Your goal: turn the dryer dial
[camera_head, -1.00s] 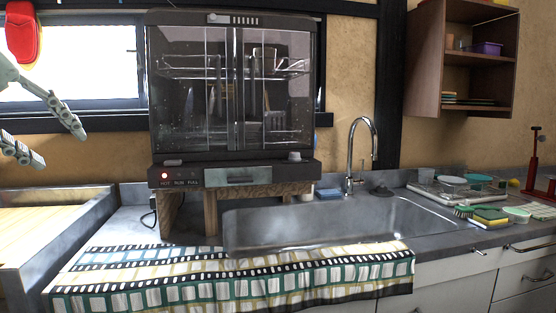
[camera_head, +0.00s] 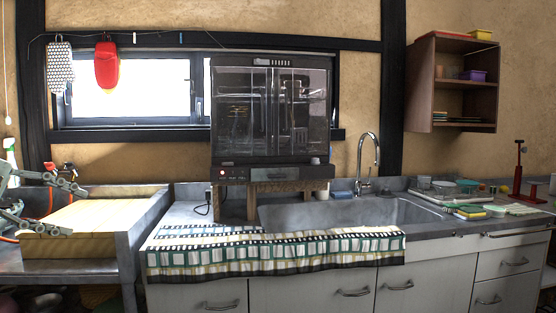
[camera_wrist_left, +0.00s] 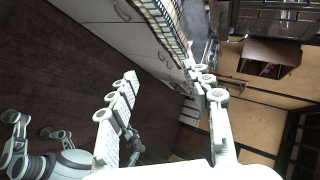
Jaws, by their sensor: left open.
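The dish dryer (camera_head: 270,110) is a dark cabinet with clear doors, standing on wooden legs beside the sink. A red light (camera_head: 222,172) glows at the left of its lower front panel. A small pale dial (camera_head: 315,161) shows at the lower right, too small to read its setting. My left gripper (camera_head: 70,208) is at the far left over the wooden board, well apart from the dryer, open and empty. Its spread fingers (camera_wrist_left: 160,80) also show in the left wrist view, with nothing between them.
A patterned towel (camera_head: 275,252) hangs over the counter's front edge below the dryer. The sink (camera_head: 350,212) and tap (camera_head: 367,160) are to the dryer's right. A wooden board (camera_head: 70,235) lies at left. An open shelf (camera_head: 420,90) hangs at right.

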